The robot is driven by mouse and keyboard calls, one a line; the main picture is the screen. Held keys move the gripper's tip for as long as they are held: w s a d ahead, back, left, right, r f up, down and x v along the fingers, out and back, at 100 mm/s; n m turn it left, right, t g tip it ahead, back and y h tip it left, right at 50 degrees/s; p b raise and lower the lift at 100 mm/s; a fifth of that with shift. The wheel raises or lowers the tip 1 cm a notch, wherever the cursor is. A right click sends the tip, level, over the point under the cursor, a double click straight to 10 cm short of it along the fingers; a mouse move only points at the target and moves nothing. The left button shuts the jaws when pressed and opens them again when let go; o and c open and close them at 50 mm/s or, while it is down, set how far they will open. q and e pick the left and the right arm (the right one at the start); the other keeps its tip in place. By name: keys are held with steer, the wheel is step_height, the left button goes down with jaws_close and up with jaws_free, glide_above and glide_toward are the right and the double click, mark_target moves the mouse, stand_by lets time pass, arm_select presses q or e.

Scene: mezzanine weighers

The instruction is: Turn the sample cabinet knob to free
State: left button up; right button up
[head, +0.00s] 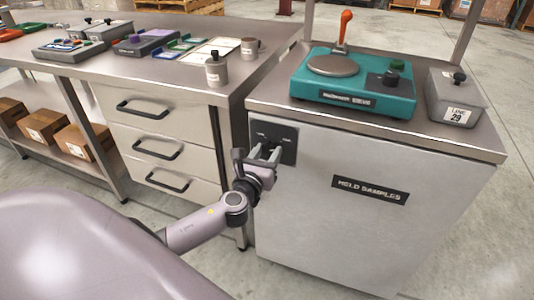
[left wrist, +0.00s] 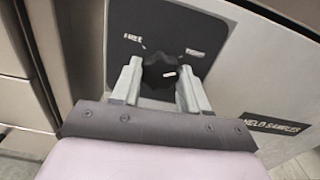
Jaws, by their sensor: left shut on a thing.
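The sample cabinet (head: 330,235) is a pale grey box with a black label reading "HELD SAMPLES" (head: 370,190). A dark plate (head: 288,132) sits at its upper left front corner. In the left wrist view the black knob (left wrist: 160,73) is on this plate (left wrist: 185,25), with "FREE" printed to its upper left and a second, blurred word to its upper right. A short white mark on the knob lies right of its middle. My left gripper (head: 266,152) is shut on the knob, with one finger on each side (left wrist: 160,88). My right gripper is out of view.
On the cabinet top stand a teal weigher (head: 352,84) with an orange-red handle and a grey box marked "LINE 29" (head: 456,97). A steel bench (head: 185,75) with drawers stands to the left, holding small canisters and devices. Open concrete floor lies right of the cabinet.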

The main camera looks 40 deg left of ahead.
arm_select(q)
steer(key=n+b, duration=0.1)
steer(key=n, duration=0.2)
steer(key=n+b, duration=0.1)
steer(key=n, duration=0.2)
steer(key=shift+n, duration=0.4)
steer(key=n, duration=0.3)
steer(key=shift+b, duration=0.4)
steer(key=n, duration=0.8)
steer(key=shift+n, duration=0.4)
steer(key=n, duration=0.5)
steer(key=shift+p, duration=0.4)
steer(key=shift+n, duration=0.3)
